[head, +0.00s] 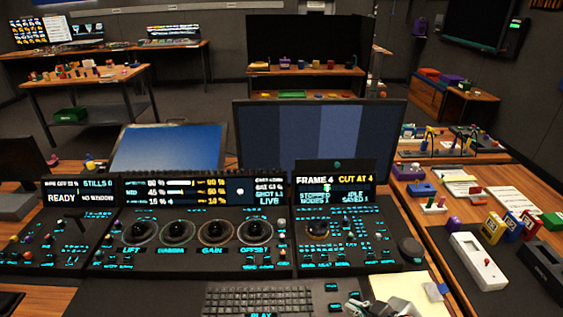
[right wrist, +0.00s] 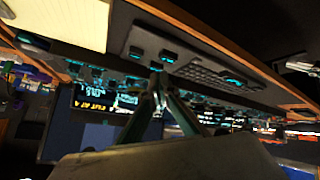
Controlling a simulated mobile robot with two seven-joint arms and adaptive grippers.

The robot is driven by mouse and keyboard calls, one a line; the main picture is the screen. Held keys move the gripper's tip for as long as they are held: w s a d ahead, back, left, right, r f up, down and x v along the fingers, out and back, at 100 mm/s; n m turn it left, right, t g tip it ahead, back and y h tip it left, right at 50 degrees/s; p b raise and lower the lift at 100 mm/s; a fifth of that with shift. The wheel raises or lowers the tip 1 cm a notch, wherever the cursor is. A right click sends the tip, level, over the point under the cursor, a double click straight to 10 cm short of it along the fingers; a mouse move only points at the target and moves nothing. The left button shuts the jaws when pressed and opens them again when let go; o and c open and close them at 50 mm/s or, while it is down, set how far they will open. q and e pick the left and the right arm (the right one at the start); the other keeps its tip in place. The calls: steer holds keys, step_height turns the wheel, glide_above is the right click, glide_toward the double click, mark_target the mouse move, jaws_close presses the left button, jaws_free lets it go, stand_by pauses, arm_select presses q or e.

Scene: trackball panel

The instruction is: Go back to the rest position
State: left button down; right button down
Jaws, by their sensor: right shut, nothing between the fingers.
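The trackball panel (head: 190,262) stands on the desk in the middle of the head view, with several dark round trackballs in a row, one of them above the GAIN label (head: 215,232). My right gripper (head: 362,305) shows at the bottom edge of the head view, right of the keyboard and in front of the panel. In the right wrist view its two fingers (right wrist: 157,78) meet at the tips, shut with nothing between them. The gripper looks clear of the panel's controls. My left gripper is not in view.
A keyboard (head: 259,301) lies in front of the panel. A yellow paper pad (head: 398,288) is beside my right gripper. Screens (head: 320,135) stand behind the panel. A white handset-like box (head: 478,260) and small coloured items lie on the right desk.

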steer(key=s+d+m+g+h, duration=0.1)
steer(key=s+d+h, duration=0.35)
steer(key=d, duration=0.45)
steer(key=s+d+m+h, duration=0.1)
steer(key=s+d+h, duration=0.4)
steer(key=d, duration=0.5)
steer(key=a+f+m+t+y, duration=0.2)
steer(key=a+f+y, duration=0.7)
steer(key=a+f, duration=0.5)
steer(key=shift+w+a+f+t, duration=0.25)
steer(key=shift+w+a+t, duration=0.25)
steer(key=shift+a, duration=0.65)
